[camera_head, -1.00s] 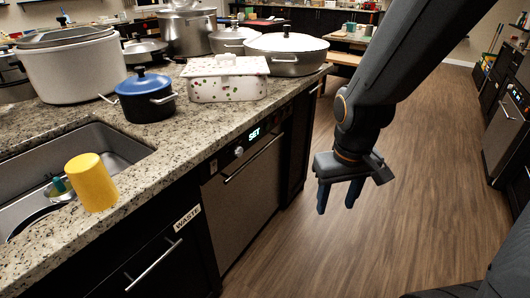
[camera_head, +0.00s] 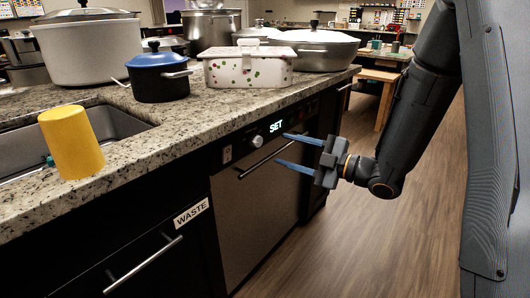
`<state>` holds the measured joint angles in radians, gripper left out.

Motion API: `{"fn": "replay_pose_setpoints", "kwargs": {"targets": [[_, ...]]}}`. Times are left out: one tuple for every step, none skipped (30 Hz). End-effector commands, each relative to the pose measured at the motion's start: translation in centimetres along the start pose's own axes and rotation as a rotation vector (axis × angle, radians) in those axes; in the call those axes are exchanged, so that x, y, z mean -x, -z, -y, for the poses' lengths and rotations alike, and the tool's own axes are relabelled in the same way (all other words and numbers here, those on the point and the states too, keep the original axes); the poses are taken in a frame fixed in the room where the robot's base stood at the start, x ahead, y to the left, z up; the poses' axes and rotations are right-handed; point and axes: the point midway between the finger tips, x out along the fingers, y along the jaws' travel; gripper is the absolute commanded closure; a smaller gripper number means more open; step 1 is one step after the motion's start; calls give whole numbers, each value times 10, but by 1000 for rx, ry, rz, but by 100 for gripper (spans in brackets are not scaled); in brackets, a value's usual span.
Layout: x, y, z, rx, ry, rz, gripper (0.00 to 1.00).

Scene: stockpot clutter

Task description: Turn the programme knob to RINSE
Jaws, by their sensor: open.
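The dishwasher (camera_head: 255,215) is built in under the granite counter, with a dark control strip along its top. The programme knob (camera_head: 257,141) is a small round pale knob on that strip, left of a lit display (camera_head: 276,127) that reads SET. The knob's markings are too small to read. My gripper (camera_head: 280,149) is open and empty, its two blue fingers pointing left toward the dishwasher front. The fingertips are right of the knob in the picture, one near the display's height and one lower, near the handle. I cannot tell whether they touch the front.
The dishwasher's bar handle (camera_head: 265,158) runs below the strip. The counter (camera_head: 150,150) overhangs the front and holds a yellow cup (camera_head: 72,143), a blue pot (camera_head: 158,78) and a spotted white dish (camera_head: 247,68). A WASTE drawer (camera_head: 150,255) is at left. Floor at right is clear.

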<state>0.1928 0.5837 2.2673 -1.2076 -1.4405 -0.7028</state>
Motion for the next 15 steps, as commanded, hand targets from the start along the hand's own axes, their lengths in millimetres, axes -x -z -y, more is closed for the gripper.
{"fn": "replay_pose_setpoints", "kwargs": {"targets": [[-1,1,2,4,-4,-19,53],[-2,2,2,6,-5,-27,53],[-5,4,2,8,-6,-34,53],[-8,4,2,9,-6,-36,53],[-11,5,2,9,-6,-38,53],[-16,6,2,9,-5,-38,53],[-21,6,2,9,-5,-38,53],[-26,6,2,9,-5,-38,53],[-32,6,2,10,-6,-38,53],[-37,6,2,10,-5,-38,53],[-42,7,2,9,-5,-37,53],[-48,7,2,8,-5,-36,53],[-52,7,2,8,-5,-36,53],[-56,7,1,8,-6,-36,53],[-61,7,1,8,-7,-36,53]]}}
